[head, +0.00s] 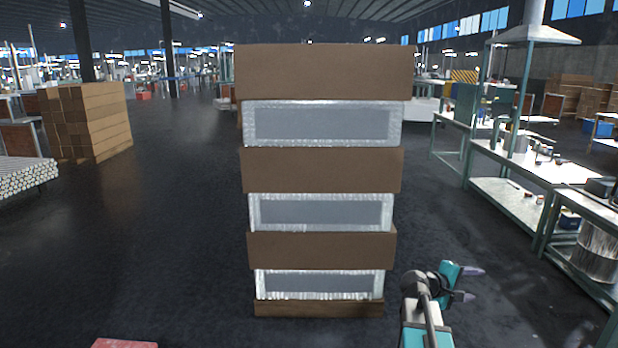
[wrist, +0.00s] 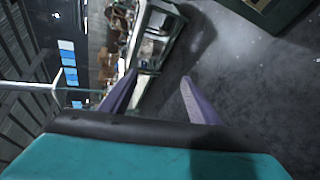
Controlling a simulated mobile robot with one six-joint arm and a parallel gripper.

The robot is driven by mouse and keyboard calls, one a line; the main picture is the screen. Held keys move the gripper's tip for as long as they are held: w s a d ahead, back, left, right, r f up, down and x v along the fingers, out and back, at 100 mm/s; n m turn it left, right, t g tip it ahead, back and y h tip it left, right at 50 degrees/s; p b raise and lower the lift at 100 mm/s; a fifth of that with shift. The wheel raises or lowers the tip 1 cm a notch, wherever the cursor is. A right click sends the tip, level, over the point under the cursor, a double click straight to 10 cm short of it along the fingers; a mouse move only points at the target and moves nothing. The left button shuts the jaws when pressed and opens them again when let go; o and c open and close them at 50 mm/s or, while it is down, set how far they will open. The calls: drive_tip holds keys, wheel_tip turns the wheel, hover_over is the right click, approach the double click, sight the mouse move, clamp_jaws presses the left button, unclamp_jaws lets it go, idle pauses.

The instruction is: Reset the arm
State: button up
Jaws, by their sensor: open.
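My gripper (head: 472,284) shows at the lower right of the head view, at the end of my teal and grey arm. Its two purple fingers are apart and point to the right. In the wrist view the fingers (wrist: 156,92) are spread with nothing between them, and the picture is tilted. My gripper is to the right of the tall stack in the head view and looks apart from it.
A tall stack of brown boxes (head: 320,170) and silver-framed grey panels (head: 322,212) stands straight ahead. Workbenches (head: 530,205) line the right side. Stacked cartons (head: 95,120) stand at the left. A red object (head: 124,343) lies at the bottom edge. Dark floor is open on the left.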

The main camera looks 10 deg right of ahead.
drive_tip(key=s+a+f+n+g+y, duration=0.1)
drive_tip(key=s+a+f+y, duration=0.15)
drive_tip(key=a+f, duration=1.15)
drive_tip(key=s+a+f+n+y, duration=0.1)
drive_tip(key=s+a+f+y, duration=0.15)
drive_tip(key=a+f, duration=1.15)
drive_tip(key=s+a+f+m+g+y, duration=0.2)
drive_tip(key=s+a+f+g+y, duration=0.1)
drive_tip(key=s+a+f, duration=0.7)
drive_tip(key=s+a+f+m+g+y, duration=0.3)
drive_tip(key=s+a+f+y, duration=0.3)
drive_tip(key=s+a+f, duration=0.4)
drive_tip(key=s+a, duration=0.1)
drive_tip(key=s, duration=0.4)
drive_tip(key=shift+s+f, duration=0.15)
drive_tip(key=shift+a, duration=0.1)
drive_tip(key=c, duration=0.6)
drive_tip(key=shift+c, duration=0.2)
